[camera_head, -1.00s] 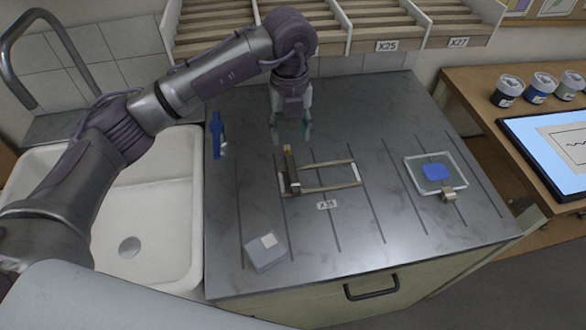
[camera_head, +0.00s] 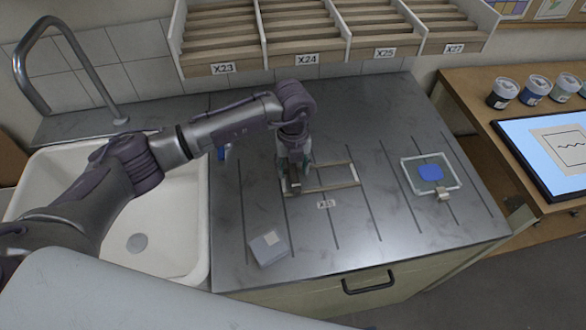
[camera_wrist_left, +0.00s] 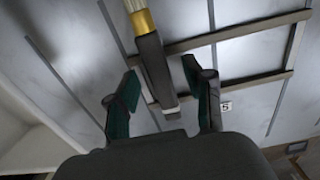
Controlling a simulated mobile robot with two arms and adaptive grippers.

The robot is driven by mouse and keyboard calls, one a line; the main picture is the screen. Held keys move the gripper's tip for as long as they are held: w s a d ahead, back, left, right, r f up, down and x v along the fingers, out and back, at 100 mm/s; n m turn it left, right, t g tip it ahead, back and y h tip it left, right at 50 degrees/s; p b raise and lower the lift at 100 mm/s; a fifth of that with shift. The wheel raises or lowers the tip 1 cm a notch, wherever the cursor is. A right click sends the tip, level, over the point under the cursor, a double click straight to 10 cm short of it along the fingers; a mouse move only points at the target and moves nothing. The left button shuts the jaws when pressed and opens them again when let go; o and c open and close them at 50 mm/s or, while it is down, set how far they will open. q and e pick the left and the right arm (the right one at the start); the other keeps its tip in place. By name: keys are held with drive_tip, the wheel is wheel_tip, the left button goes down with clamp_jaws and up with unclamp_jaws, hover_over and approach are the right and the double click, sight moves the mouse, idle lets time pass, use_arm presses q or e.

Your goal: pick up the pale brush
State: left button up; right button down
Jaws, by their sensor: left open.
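The pale brush (camera_wrist_left: 150,62) has a dark flat handle, a gold ferrule and pale bristles cut off by the top edge of the left wrist view. It lies across the left end of a thin wooden frame (camera_head: 335,188). In the head view only the handle end of the brush (camera_head: 295,188) shows clearly; my gripper hides the rest. My left gripper (camera_head: 295,168) is open and low over the brush. In the left wrist view, the fingers of the gripper (camera_wrist_left: 160,82) stand on either side of the handle, with gaps showing. My right gripper is out of view.
A glass panel (camera_head: 409,184) with a blue paint patch (camera_head: 430,173) and a metal clip (camera_head: 443,194) lies to the right. A grey box (camera_head: 268,248) sits near the front. A sink (camera_head: 165,270) is at left; slotted racks (camera_head: 305,72) stand behind.

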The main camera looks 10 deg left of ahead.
use_arm(q)
clamp_jaws()
drive_tip(key=shift+r, duration=0.15)
